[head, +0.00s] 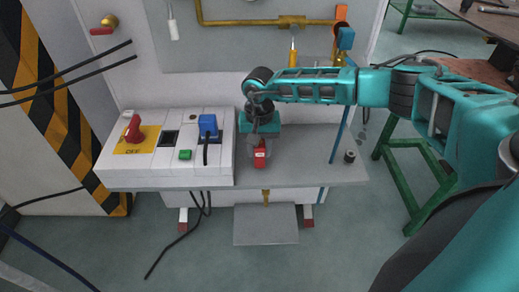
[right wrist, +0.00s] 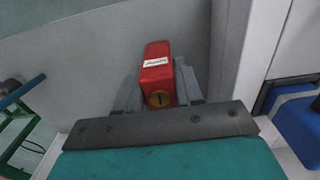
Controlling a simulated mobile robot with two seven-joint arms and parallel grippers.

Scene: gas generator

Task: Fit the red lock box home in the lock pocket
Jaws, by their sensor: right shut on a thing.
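The red lock box (head: 260,155) hangs below my right gripper (head: 260,139), above the grey bench top and to the right of the white panel box. In the right wrist view the red lock box (right wrist: 156,65) stands between the two grey fingers of my right gripper (right wrist: 158,95), which is shut on it. A white label and a brass keyhole face the camera. A dark square opening (head: 168,138) in the white panel box may be the lock pocket; I cannot tell for sure. My left gripper is not in view.
A small dark cylinder (head: 349,156) stands at the bench's right end. The bench top (head: 305,165) is otherwise mostly clear.

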